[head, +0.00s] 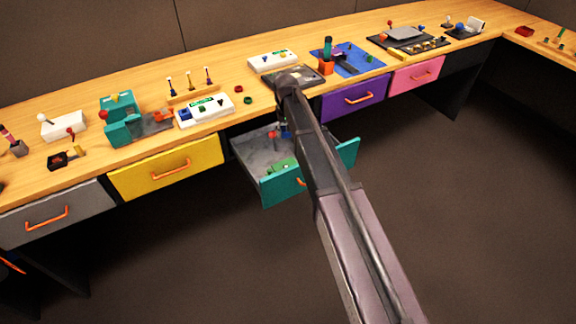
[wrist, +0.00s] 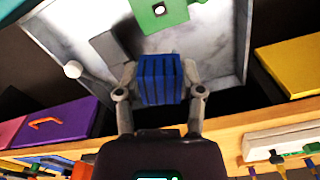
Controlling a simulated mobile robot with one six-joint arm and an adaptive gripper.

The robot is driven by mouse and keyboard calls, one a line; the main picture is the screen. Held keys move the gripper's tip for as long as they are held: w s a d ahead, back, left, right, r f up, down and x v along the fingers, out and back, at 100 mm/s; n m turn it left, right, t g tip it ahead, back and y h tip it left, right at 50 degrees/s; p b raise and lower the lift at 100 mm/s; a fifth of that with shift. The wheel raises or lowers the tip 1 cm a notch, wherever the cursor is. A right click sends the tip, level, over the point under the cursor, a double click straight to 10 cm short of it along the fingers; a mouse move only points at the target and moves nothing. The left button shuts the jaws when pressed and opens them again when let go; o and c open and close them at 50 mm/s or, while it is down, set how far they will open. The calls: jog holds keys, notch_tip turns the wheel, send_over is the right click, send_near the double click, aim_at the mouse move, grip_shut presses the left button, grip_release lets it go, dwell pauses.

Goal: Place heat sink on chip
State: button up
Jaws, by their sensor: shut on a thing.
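A blue finned block (wrist: 160,78), which looks like the heat sink, is gripped between the two fingers of my gripper (wrist: 159,76) in the wrist view. My gripper also shows in the head view (head: 284,130), over the open teal drawer, mostly hidden by my arm. A green board (wrist: 172,24) with a small mark on it lies in the drawer at the top of the wrist view, apart from the block. It also shows in the head view (head: 281,167). I cannot tell whether the mark is the chip.
The grey-lined open drawer (head: 256,162) has raised side walls. A grey piece with a white knob (wrist: 73,69) is at its left in the wrist view. The bench edge runs behind the gripper. A closed yellow drawer (head: 167,168) and purple drawer (head: 354,100) flank it.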

jog(key=shift+f, duration=0.1)
notch_tip(320, 180, down, 5)
jog(key=m+b, duration=0.3)
jog(key=b, duration=0.2)
jog(key=shift+s+m, duration=0.1)
jog(key=shift+m, duration=0.3)
jog(key=shift+a+f+m+b, duration=0.1)
jog(key=shift+f+m+b, duration=0.55)
jog(key=shift+m+b, duration=0.15)
jog(key=b, duration=0.6)
send_over(286, 164)
jog(key=s, duration=0.2)
notch_tip(286, 164, down, 6)
jog(key=shift+s+f, duration=0.15)
jog(key=shift+f, duration=0.1)
jog(key=shift+f+b, duration=1.75)
jog(key=shift+b, duration=0.2)
jog(key=shift+f, duration=0.2)
